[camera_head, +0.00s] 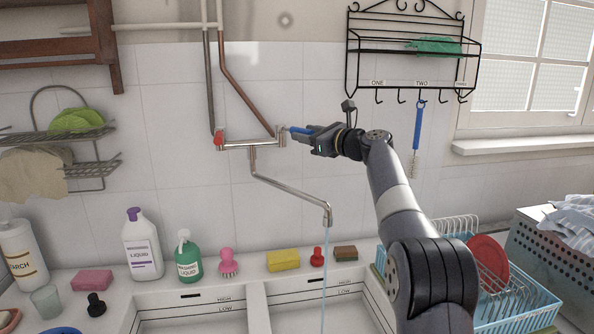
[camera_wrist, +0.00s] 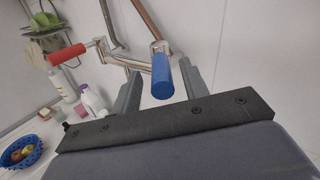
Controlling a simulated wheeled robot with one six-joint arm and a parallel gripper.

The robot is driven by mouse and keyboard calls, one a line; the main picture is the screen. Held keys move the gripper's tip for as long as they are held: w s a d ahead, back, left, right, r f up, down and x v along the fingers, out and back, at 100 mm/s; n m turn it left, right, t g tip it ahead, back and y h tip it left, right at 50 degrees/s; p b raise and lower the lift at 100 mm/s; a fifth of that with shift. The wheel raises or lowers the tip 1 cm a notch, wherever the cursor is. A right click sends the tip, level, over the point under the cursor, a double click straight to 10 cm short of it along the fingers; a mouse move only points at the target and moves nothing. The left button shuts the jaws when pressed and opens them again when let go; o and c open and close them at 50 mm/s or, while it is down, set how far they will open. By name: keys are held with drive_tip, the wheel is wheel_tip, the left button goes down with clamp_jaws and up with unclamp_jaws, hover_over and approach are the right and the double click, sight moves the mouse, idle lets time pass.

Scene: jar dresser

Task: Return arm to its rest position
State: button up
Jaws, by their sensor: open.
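My gripper (camera_head: 312,137) is at the right end of the wall tap (camera_head: 250,143). The tap has a red handle (camera_head: 219,139) on its left and a blue handle (camera_head: 299,130) on its right. In the wrist view the blue handle (camera_wrist: 162,77) lies between my two open fingers, with a gap visible on each side. The red handle (camera_wrist: 66,54) stands out to the left there. Water (camera_head: 325,265) runs from the spout (camera_head: 327,215) into the sink below. My arm reaches up from the lower right.
A black wire rack (camera_head: 415,50) with hooks hangs above and right of my gripper; a blue-handled brush (camera_head: 418,125) hangs from it. Bottles, sponges and brushes line the sink ledge. A blue dish rack (camera_head: 520,305) with a red plate (camera_head: 487,262) stands at right.

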drive_tip(key=shift+s+a+f+m+t+h+b, duration=0.2)
drive_tip(key=shift+s+a+m+t+h+b, duration=0.15)
drive_tip(key=shift+b, duration=0.3)
drive_tip(key=shift+d+r, duration=0.1)
